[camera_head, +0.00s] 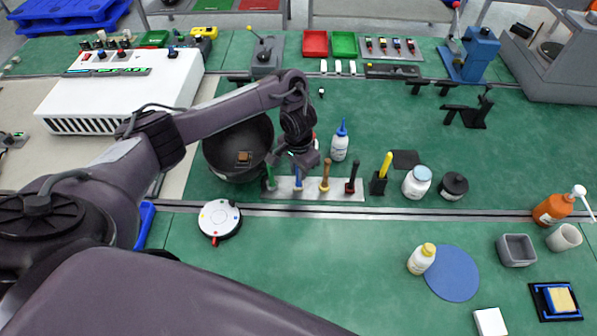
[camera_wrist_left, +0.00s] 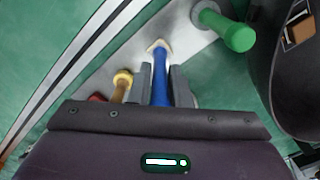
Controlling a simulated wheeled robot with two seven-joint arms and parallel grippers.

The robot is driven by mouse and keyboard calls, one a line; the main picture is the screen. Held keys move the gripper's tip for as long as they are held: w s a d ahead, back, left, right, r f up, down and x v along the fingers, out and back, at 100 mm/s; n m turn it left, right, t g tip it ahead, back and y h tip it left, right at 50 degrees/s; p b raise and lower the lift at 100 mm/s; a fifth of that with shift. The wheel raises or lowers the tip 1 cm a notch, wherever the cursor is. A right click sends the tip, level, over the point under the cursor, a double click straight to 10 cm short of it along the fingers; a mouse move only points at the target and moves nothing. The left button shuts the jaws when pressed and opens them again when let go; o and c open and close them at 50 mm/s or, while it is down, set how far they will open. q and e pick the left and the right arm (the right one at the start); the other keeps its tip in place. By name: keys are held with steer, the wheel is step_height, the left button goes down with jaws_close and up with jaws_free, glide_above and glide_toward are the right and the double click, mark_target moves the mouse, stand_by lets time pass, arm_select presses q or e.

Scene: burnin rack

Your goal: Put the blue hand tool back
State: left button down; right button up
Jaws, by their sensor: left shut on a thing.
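The blue hand tool (camera_wrist_left: 160,78) is between the two fingers of my left gripper (camera_wrist_left: 167,88), which is shut on it. In the head view the gripper (camera_head: 301,164) is over the grey metal plate (camera_head: 337,196), and the blue tool (camera_head: 298,184) shows just below the fingers. The tool's far end has a pale collar and is at the plate; whether it is seated or just above, I cannot tell. My right gripper is not in view.
A large black bowl (camera_head: 222,163) stands close left of the plate. A blue-capped bottle (camera_head: 340,143) is behind it, and a yellow-handled tool in a black holder (camera_head: 379,184) is to the right. A round white device (camera_head: 219,217) is in front.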

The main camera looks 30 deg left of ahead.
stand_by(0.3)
arm_select(q)
steer(key=c, duration=1.3)
jaws_free()
steer(key=shift+f, duration=0.1)
steer(key=shift+c, duration=0.2)
step_height(320, 180, up, 12)
steer(key=p, duration=0.5)
steer(key=shift+f, duration=0.15)
steer(key=shift+r, duration=0.35)
